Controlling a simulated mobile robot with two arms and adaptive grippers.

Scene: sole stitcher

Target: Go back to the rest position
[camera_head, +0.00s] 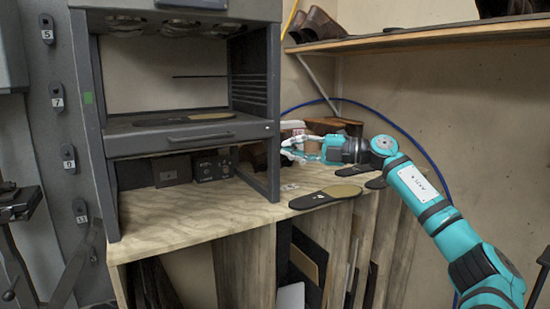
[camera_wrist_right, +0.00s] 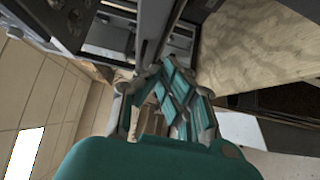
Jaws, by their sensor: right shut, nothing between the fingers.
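My right gripper (camera_head: 290,150) reaches in from the right in the head view, above the right end of the wooden workbench (camera_head: 215,212). Its fingers are shut and empty; they also show in the right wrist view (camera_wrist_right: 165,75). Another sole (camera_head: 195,118) lies on the shelf of the grey machine (camera_head: 110,145). My left gripper is in neither view.
The machine's right post (camera_head: 273,110) stands just left of my right gripper. A wall shelf (camera_head: 420,38) with brown shoes (camera_head: 318,24) is above. A blue hose (camera_head: 425,150) runs along the wall behind my arm. Boards (camera_head: 310,255) stand under the bench.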

